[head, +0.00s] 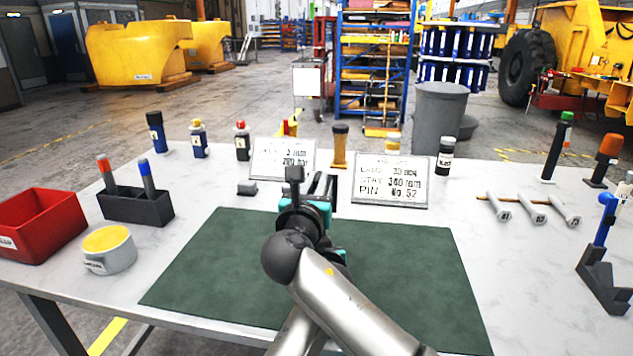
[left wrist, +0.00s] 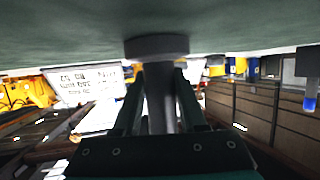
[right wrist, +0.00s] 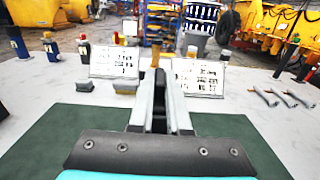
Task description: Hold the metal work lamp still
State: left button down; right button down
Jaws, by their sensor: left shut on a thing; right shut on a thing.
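The metal work lamp is mostly hidden in the head view behind my arm and grippers. In the left wrist view, which looks upside down, a round grey base (left wrist: 157,46) meets the green surface and a grey post (left wrist: 158,98) rises from it. My left gripper (left wrist: 157,85) is shut on that post. My right gripper (head: 325,187) is above the green mat (head: 405,270). In the right wrist view my right gripper (right wrist: 159,90) is shut on a narrow dark part, which I take to be the lamp.
Two lettered plates (head: 391,181) (head: 281,158) stand behind the mat. A red bin (head: 38,222), a marker holder (head: 136,207) and a yellow-topped pot (head: 108,250) are left. Several pins (head: 530,208) and a blue-and-black stand (head: 601,270) are right. The mat's right part is clear.

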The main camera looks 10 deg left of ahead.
pick_arm(q)
jog(key=shift+d+r, duration=0.1)
jog(key=shift+r, duration=0.1)
pick_arm(e)
jog(key=shift+d+f+m, duration=0.1)
jog(key=shift+d+m, duration=0.25)
jog(key=shift+m, duration=0.6)
jog(key=shift+d+f+m, duration=0.15)
jog(key=shift+d+m, duration=0.2)
jog(key=shift+m, duration=0.65)
jog(key=shift+d+f+m, duration=0.1)
jog(key=shift+d+m, duration=0.25)
jog(key=shift+m, duration=0.6)
pick_arm(q)
jog(key=shift+w, duration=0.1)
pick_arm(e)
jog(key=c, duration=0.9)
grip_release()
jog(key=s, duration=1.2)
jog(key=shift+a, duration=0.1)
pick_arm(q)
jog(key=shift+c, duration=1.9)
grip_release()
jog(key=shift+f, duration=0.15)
